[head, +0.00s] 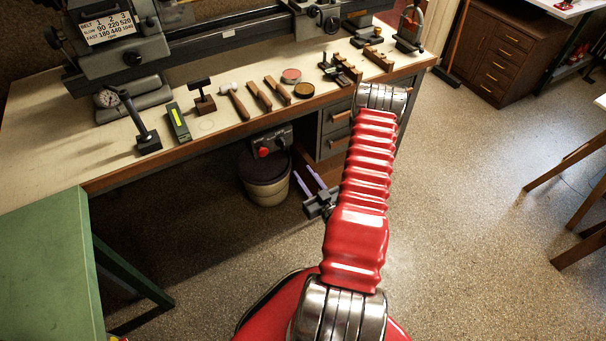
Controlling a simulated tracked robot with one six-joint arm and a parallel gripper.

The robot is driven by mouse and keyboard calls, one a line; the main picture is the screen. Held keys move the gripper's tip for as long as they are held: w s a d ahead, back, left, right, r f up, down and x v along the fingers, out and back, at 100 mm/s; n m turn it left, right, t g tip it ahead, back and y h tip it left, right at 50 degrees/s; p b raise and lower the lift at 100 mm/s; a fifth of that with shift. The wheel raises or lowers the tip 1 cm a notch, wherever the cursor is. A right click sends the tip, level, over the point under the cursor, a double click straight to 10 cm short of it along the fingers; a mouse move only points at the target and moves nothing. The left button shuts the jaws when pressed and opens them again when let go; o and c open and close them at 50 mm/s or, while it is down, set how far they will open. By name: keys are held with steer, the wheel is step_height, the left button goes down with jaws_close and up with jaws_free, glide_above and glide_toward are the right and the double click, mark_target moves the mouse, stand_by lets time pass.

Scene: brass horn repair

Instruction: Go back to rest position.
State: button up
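My gripper (301,169) shows left of my raised red arm, in front of the workbench and below its top. Its two pale purple fingers point up and left in the picture, toward the bench. They stand apart with nothing seen between them, so it is open and empty. My arm hides part of the gripper's mount.
The workbench (45,135) carries a lathe (125,45) and a row of hand tools, including a hammer (235,100). A bin (266,180) stands beneath it. A green table (45,265) is at lower left. Open floor (460,200) lies to the right.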

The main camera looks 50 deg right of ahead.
stand_by(0.3)
steer(key=s+a+f+m+g+y, duration=0.1)
steer(key=s+f+g, duration=0.3)
steer(key=f+g, duration=0.25)
steer(key=s+f+g+y, duration=0.2)
steer(key=s+f+g, duration=0.25)
steer(key=f, duration=0.35)
steer(key=a+r+g, duration=0.3)
steer(key=a+r, duration=0.1)
steer(key=r, duration=0.8)
steer(key=a+r+g, duration=0.3)
steer(key=a+r, duration=0.1)
steer(key=r, duration=0.8)
steer(key=s+a+r+n+t+y, duration=0.2)
steer(key=s+a+r+n+t, duration=0.1)
steer(key=a+r, duration=2.1)
step_height(320, 180, up, 4)
steer(key=shift+r+n+t, duration=0.1)
steer(key=shift+n+t, duration=0.5)
steer(key=shift+t, duration=0.5)
